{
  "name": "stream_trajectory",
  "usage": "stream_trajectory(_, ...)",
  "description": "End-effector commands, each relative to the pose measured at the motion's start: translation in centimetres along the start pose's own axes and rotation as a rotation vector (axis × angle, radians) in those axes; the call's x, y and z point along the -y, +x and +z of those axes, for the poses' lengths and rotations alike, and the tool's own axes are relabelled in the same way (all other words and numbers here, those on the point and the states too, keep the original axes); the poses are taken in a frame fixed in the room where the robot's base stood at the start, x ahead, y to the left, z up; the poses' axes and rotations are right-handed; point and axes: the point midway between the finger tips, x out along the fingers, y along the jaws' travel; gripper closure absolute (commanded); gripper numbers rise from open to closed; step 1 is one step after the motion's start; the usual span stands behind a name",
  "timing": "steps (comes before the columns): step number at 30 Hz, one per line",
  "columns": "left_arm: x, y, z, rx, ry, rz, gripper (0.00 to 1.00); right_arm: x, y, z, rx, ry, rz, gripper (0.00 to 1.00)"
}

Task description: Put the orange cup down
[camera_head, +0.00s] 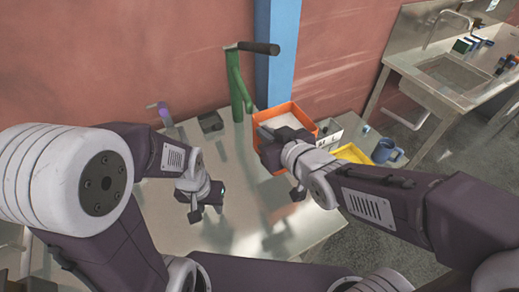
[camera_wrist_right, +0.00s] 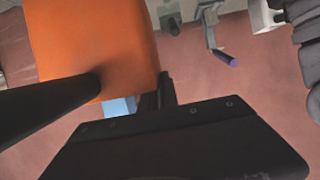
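The orange cup (camera_head: 302,114) is a square, open-topped container with pale contents, at the middle of the head view. My right gripper (camera_head: 277,143) is at its near side and hides part of it. In the right wrist view the orange cup (camera_wrist_right: 95,40) fills the upper left, close to the camera. A dark finger of my right gripper lies against its face, so the gripper appears shut on it. Contact between the cup's base and the table is hidden.
A green stand with a black handle (camera_head: 258,48) rises behind the cup. A white box (camera_head: 328,136), a yellow tray (camera_head: 351,153) and a blue mug (camera_head: 385,151) are to the right. The table (camera_head: 220,235) has bare room at front. A purple-ended device (camera_head: 160,108) stands left.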

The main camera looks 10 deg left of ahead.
Motion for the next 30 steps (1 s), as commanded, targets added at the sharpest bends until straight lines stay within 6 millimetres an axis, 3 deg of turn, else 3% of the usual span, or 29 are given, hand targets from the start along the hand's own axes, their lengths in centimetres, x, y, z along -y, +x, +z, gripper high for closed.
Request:
stream_trajectory(10, 0.0, 0.6, 0.1, 0.000, 0.000, 0.000, 0.64, 0.8, 0.6, -0.1, 0.003, -0.006, -0.014, 1.00)
stream_trajectory(24, 0.0, 0.4, 0.0, 0.000, 0.000, 0.000, 0.64, 4.1, 9.9, 1.6, 0.003, -0.007, -0.013, 1.00)
stream_trajectory(30, 0.0, 0.2, 0.0, 0.000, 0.000, 0.000, 0.64, 4.9, 12.3, 2.0, 0.000, -0.007, -0.012, 1.00)
